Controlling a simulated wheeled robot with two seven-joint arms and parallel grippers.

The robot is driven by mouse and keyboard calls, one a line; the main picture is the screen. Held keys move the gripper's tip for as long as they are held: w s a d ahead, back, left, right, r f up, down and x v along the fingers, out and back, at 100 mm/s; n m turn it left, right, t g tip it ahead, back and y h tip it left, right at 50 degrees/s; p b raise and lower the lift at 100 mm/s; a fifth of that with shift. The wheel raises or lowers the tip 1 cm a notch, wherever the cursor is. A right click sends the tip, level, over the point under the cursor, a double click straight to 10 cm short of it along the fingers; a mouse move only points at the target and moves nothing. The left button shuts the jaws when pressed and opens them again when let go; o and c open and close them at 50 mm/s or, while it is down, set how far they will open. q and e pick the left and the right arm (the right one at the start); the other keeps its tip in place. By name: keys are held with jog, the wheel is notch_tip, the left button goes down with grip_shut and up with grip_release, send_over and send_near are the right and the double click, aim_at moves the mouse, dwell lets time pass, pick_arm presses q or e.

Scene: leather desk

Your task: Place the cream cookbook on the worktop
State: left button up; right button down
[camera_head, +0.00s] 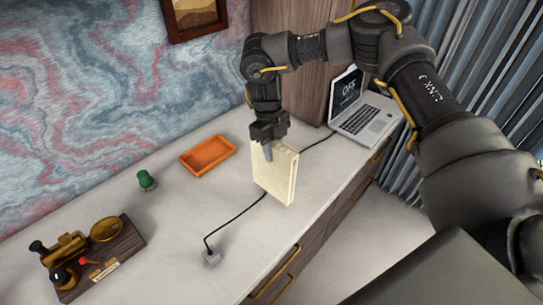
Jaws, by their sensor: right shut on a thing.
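The cream cookbook (274,174) is held upright at the middle of the worktop (180,235). My right gripper (268,146) comes down from above and is shut on the book's top edge. The book's lower edge is close to the worktop near the front edge; I cannot tell whether it touches. My left gripper is not in view.
An orange tray (208,156) and a small green object (146,180) stand left of the book. A brass device on a wooden base (110,262) sits at lower left. A laptop (361,110) is at the right. A black cable runs behind the book to a grey plug (211,258).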

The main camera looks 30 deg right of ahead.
aim_at(273, 169)
jog(key=f, duration=0.1)
jog(key=f+p, duration=0.1)
jog(key=f, duration=0.1)
jog(key=shift+w+a+f+p, duration=0.1)
jog(key=shift+w+f+p, duration=0.2)
jog(key=shift+p, duration=0.1)
jog(key=shift+f, duration=0.15)
jog(key=c, duration=1.1)
grip_release()
jog(key=shift+s, duration=0.1)
